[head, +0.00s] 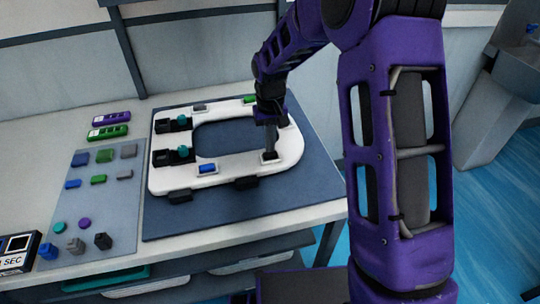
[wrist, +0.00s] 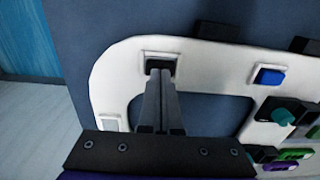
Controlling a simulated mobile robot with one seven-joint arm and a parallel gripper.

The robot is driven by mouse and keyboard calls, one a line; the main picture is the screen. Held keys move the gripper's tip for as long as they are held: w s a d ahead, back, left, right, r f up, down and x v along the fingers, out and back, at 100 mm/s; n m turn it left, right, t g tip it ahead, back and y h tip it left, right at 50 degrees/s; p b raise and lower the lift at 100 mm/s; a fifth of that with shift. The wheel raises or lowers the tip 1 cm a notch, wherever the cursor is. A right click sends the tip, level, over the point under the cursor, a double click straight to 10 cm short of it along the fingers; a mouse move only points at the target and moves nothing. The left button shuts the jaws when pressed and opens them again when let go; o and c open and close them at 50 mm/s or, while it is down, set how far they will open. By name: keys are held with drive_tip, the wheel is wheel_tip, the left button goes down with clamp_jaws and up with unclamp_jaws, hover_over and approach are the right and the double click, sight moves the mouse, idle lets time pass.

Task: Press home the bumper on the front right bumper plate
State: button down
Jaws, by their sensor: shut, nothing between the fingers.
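The white toilet seat (head: 178,180) lies flat on a blue-grey mat. My gripper (head: 270,150) points down at the seat's right end with its fingers together, nothing between them. In the wrist view the fingertips (wrist: 160,74) are at a dark bumper (wrist: 160,63), which sits on a pale plate at the seat's curved end. The tips look to be touching or just above it; the fingers hide part of it. How deep it sits cannot be told. A blue bumper (head: 207,168) sits on another plate; it also shows in the wrist view (wrist: 269,76).
Two black hinge pieces with teal knobs (head: 182,152) stand at the seat's left end. A grey-blue parts board (head: 110,205) with several coloured pieces lies left of the mat (head: 215,220). Purple (head: 111,118) and green (head: 109,132) pieces lie behind it.

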drive_tip(key=shift+f+b, duration=0.45)
drive_tip(key=shift+f, duration=0.35)
drive_tip(key=shift+r, duration=0.1)
idle(0.5)
wheel_tip(320, 180, up, 8)
drive_tip(key=p, duration=0.5)
idle(0.4)
idle(0.3)
